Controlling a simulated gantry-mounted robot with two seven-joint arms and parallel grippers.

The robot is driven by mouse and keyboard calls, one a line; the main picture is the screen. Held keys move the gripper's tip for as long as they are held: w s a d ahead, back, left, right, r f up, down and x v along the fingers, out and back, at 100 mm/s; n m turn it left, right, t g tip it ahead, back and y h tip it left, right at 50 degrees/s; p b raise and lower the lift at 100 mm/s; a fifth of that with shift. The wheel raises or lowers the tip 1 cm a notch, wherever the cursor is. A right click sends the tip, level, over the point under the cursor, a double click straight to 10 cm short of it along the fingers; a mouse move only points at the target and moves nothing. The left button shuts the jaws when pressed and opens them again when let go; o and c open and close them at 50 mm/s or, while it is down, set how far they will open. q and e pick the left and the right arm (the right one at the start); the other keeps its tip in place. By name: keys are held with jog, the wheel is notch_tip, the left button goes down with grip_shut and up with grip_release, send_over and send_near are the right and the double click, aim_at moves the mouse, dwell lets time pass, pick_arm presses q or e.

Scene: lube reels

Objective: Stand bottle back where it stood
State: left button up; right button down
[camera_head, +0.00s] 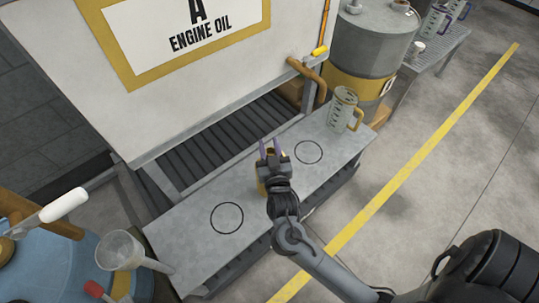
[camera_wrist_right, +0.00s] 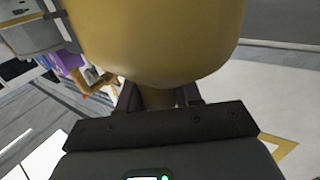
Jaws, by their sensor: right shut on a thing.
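The yellow bottle (camera_head: 262,182) is mostly hidden behind my right gripper in the head view. Its large rounded body (camera_wrist_right: 160,40) fills the top of the right wrist view, and a narrower part sits between the fingers. My right gripper (camera_head: 271,150) is shut on it, over the grey bench (camera_head: 190,242). Two black outlined circles mark the bench top: one left circle (camera_head: 227,218) and one right circle (camera_head: 308,152), both empty. The bottle is between them in the picture. I cannot tell whether it touches the bench. My left gripper is not in view.
A clear jug (camera_head: 341,110) with a tan handle stands at the bench's far right end. An engine oil sign panel (camera_head: 180,80) rises behind the bench. A blue drum (camera_head: 70,260) and a funnel (camera_head: 120,250) are at left. A grey drum (camera_head: 372,45) stands beyond.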

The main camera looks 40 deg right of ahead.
notch_tip(320, 180, down, 4)
jog(key=shift+r+b, duration=0.15)
jog(key=shift+b, duration=1)
jog(key=shift+r, duration=0.1)
jog(key=c, duration=0.8)
grip_release()
jog(key=shift+f, duration=0.2)
